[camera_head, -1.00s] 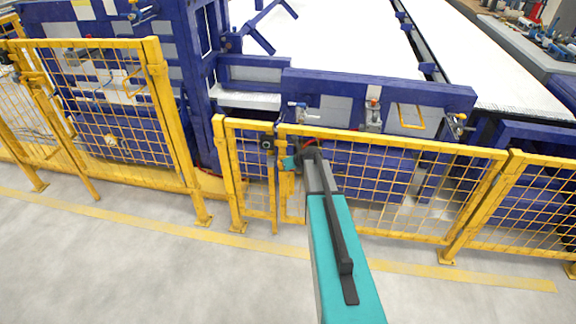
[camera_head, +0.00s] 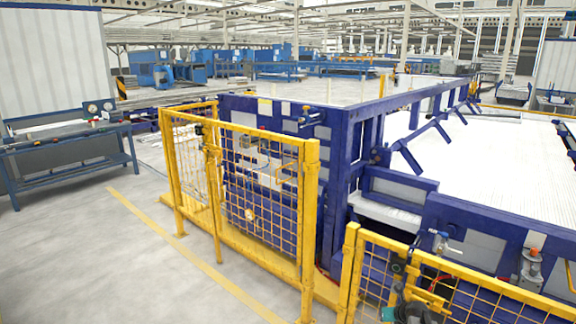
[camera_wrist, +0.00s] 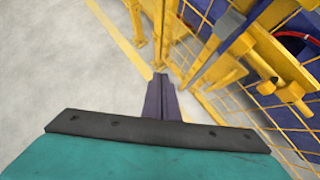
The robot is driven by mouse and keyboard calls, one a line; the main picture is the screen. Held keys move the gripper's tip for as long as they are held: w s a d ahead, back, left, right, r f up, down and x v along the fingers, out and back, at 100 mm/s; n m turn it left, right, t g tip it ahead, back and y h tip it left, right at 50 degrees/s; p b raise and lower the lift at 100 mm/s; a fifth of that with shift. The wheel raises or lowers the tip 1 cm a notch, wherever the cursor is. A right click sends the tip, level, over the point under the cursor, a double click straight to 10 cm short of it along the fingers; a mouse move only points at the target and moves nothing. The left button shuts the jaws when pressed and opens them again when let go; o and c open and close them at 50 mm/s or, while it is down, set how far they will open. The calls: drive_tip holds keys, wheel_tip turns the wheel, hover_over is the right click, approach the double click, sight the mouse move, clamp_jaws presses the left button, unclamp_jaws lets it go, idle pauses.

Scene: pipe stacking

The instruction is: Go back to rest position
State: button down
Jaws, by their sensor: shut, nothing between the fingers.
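My gripper (camera_wrist: 160,80) shows in the wrist view, with its dark fingers together and nothing between them. The teal wrist body and a black bar fill the lower part of that view. The fingers point over the grey floor (camera_wrist: 60,70), beside the yellow mesh fence (camera_wrist: 187,50). In the head view only a small dark and teal part of my arm shows at the bottom edge, in front of the fence; the rest of it is out of frame.
In the head view the yellow fence (camera_head: 165,130) runs before a blue machine (camera_head: 340,190) with a white bed (camera_head: 500,165). A blue workbench (camera_head: 70,150) stands at the left. Open floor (camera_head: 100,250) lies at the lower left, with a yellow line (camera_head: 190,250).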

drive_tip(key=s+a+f+n+g+y+b, duration=0.1)
drive_tip(key=s+a+f+n+g+y, duration=0.2)
drive_tip(key=s+a+f, duration=1.05)
drive_tip(key=s+a+f+n+g+h, duration=0.1)
drive_tip(key=s+a+f+n+g, duration=0.15)
drive_tip(key=s+a+n, duration=0.35)
drive_tip(key=s+a+f+n+g, duration=0.1)
drive_tip(key=s+a+f+n, duration=0.25)
drive_tip(key=s, duration=0.45)
drive_tip(key=s+d+n+g+h+b, duration=0.1)
drive_tip(key=s+n+g+h, duration=0.2)
drive_tip(key=s+n, duration=2)
drive_tip(key=shift+s+d+g, duration=0.35)
drive_tip(key=shift+s+g, duration=0.45)
drive_tip(key=shift+g, duration=1.35)
